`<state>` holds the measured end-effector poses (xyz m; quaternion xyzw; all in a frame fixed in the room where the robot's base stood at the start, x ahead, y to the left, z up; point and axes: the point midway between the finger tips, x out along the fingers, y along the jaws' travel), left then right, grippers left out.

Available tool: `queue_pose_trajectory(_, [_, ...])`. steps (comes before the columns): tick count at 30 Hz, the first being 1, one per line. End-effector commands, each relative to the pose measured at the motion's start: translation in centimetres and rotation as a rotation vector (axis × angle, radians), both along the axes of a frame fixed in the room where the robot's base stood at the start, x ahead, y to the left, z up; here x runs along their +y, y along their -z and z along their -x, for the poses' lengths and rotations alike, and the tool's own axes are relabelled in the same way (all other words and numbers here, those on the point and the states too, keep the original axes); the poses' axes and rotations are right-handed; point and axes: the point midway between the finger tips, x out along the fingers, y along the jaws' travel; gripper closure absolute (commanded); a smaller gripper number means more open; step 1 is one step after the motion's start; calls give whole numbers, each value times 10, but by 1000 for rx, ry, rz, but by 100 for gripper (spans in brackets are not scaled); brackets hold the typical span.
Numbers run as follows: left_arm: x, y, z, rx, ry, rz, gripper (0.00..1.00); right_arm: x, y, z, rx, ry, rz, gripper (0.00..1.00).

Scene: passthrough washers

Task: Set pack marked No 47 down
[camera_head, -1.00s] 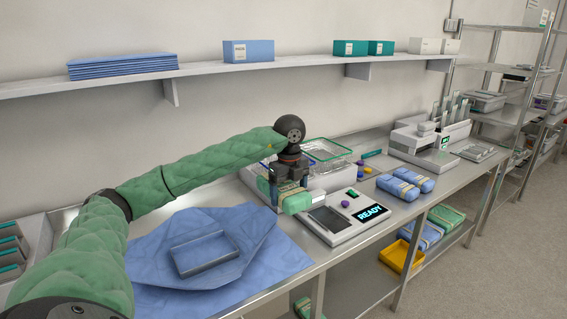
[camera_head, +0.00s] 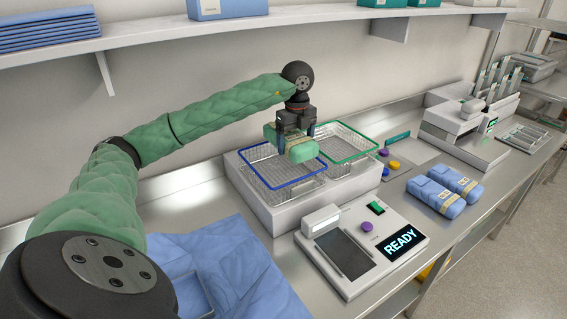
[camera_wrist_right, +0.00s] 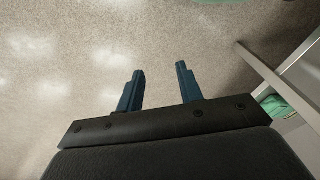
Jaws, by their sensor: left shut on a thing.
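My left gripper (camera_head: 295,139) is shut on a green wrapped pack (camera_head: 303,152) and holds it over the wire baskets, near where the two adjoin. No number can be read on the pack. The blue-rimmed basket (camera_head: 255,183) is below and left of it; the green-rimmed basket (camera_head: 374,144) is to its right. I cannot tell how high above the rims the pack is. My right gripper (camera_wrist_right: 160,70) shows in the right wrist view, open and empty above the floor.
A device reading READY (camera_head: 400,242) stands in front of the baskets. Two blue packs (camera_head: 435,194) lie to the right. A blue wrap (camera_head: 235,270) covers the bench at the front left. A shelf (camera_head: 150,42) with boxes runs along the wall above.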

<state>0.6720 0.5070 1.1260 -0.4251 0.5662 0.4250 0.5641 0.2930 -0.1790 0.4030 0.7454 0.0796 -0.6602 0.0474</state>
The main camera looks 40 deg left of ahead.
Motion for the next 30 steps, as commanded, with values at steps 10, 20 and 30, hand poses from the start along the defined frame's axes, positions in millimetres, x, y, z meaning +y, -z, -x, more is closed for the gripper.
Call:
queue_pose_trajectory(10, [0, 37, 1, 4, 0, 0, 55, -9, 34, 5, -17, -5, 11, 64])
queue_pose_trajectory(20, [0, 64, 0, 0, 0, 0, 55, -16, 59, 11, -34, -9, 18, 64])
queue_pose_trajectory(30, [0, 96, 1, 1, 0, 0, 55, -27, 87, 22, -52, -16, 27, 64])
